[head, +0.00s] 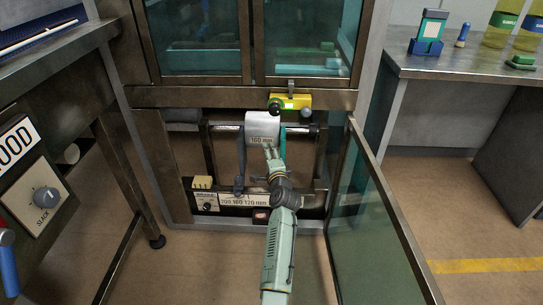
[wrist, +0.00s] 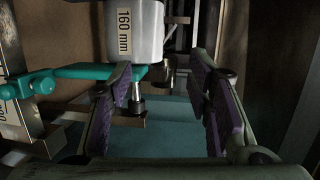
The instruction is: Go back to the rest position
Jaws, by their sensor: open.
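My gripper (wrist: 162,88) shows in the wrist view with its two purple-padded fingers spread apart. Nothing is clearly held between them. A light grey metal block labelled "160 mm" (wrist: 136,32) is just beyond the fingertips, with a short metal peg below it near the left finger. A teal bar (wrist: 85,72) runs beside the left finger. In the head view my arm reaches forward, and my gripper (head: 272,152) is just below the grey "160 mm" block (head: 262,126) on its horizontal bar. The arm's end partly hides the frame behind it, and contact is unclear.
A glass door (head: 375,225) stands open to the right of my arm. A dark cabinet with glass panes (head: 205,40) is above. A bench with a slack knob (head: 46,197) is left, a metal table (head: 465,68) right. A scale bar (head: 240,200) runs below the block.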

